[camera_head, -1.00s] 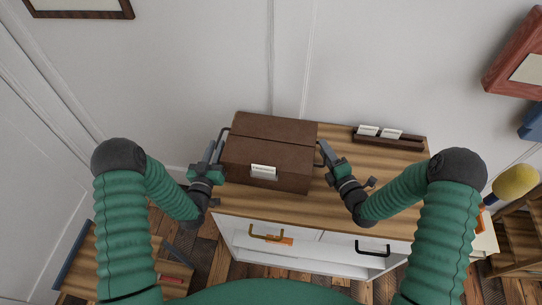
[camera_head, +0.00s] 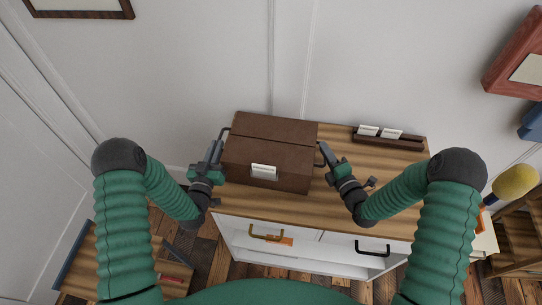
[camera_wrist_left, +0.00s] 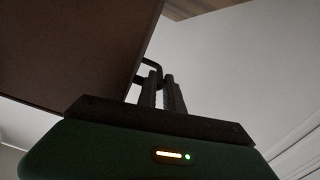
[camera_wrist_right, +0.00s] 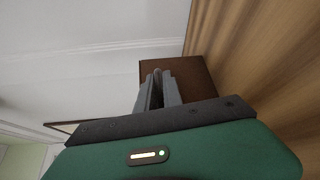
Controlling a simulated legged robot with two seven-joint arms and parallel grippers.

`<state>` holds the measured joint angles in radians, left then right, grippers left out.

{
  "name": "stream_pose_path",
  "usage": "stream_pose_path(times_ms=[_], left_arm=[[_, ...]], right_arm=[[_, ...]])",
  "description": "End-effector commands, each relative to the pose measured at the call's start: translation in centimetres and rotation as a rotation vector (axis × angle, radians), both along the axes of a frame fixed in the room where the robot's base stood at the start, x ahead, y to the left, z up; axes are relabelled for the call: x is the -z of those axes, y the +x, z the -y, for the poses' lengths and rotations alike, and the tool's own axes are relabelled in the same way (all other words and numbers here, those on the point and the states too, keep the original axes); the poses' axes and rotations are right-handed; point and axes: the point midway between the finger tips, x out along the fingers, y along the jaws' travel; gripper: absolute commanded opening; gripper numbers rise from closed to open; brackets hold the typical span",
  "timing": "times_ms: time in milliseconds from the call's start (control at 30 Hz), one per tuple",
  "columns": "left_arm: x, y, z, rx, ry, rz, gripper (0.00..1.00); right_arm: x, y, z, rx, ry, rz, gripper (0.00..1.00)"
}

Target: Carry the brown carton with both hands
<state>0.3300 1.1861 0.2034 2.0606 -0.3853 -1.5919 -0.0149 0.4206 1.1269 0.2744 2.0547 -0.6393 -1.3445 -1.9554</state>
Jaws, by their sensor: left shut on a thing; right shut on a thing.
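The brown carton (camera_head: 268,150) stands on the wooden top of the cabinet, its lid closed, with a white label on its front and a dark handle at each side. My left gripper (camera_head: 218,150) is at its left side, shut on the left handle; in the left wrist view the fingers (camera_wrist_left: 162,88) close by the handle beside the carton's dark side (camera_wrist_left: 75,45). My right gripper (camera_head: 325,152) is at the right side, shut on the right handle; in the right wrist view its fingers (camera_wrist_right: 157,92) are in front of the carton (camera_wrist_right: 183,75) and hide that handle.
The cabinet top (camera_head: 375,184) is clear to the right of the carton. A dark card holder (camera_head: 388,138) lies at its back right. The wall (camera_head: 200,70) is close behind. A small wooden table (camera_head: 125,262) stands lower left, a wooden shelf (camera_head: 520,235) at the right.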

Motion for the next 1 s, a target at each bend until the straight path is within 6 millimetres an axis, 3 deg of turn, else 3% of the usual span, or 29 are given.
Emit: stream_pose_path(times_ms=[700,867,1000], left_arm=[[0.0,0.0,-0.3,-0.007,0.002,0.001,0.0],[-0.6,0.1,-0.3,-0.007,0.001,0.004,0.0],[-2.2,0.1,-0.4,-0.008,0.002,0.005,0.0]], right_arm=[[0.4,-0.1,0.4,0.007,-0.004,-0.008,0.0],[-0.2,-0.1,0.3,0.007,-0.004,-0.005,0.0],[-1.9,-0.1,0.3,0.007,-0.003,-0.004,0.0]])
